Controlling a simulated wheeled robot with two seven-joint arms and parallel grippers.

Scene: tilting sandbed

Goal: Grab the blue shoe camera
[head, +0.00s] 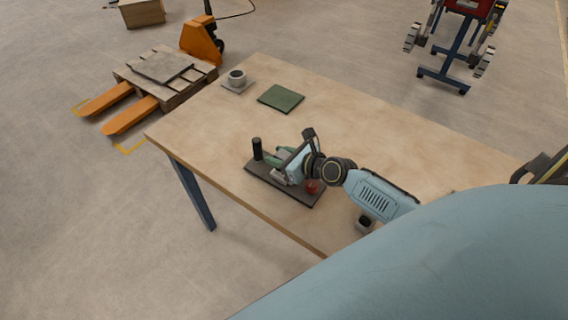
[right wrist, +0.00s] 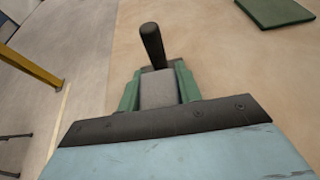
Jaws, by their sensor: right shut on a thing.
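I cannot make out a clearly blue camera in either view. My right gripper (head: 270,157) is low over a dark flat base (head: 308,197) on the table. Its green fingers (right wrist: 158,90) are shut on a grey block in the right wrist view (right wrist: 158,87). The block's lower part is hidden by the gripper. A black upright post (head: 257,149) stands at the base's left end, just beyond the fingertips; it also shows in the right wrist view (right wrist: 152,45). A red knob (head: 312,187) sits at the base's right end. My left gripper is not in view.
The wooden table (head: 400,135) holds a green pad (head: 281,98), a grey cup (head: 237,77) on a mat, and a small dark object (head: 365,224) beneath my right arm. The table's near edge runs close to the base. A pallet with an orange jack (head: 200,40) stands beyond.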

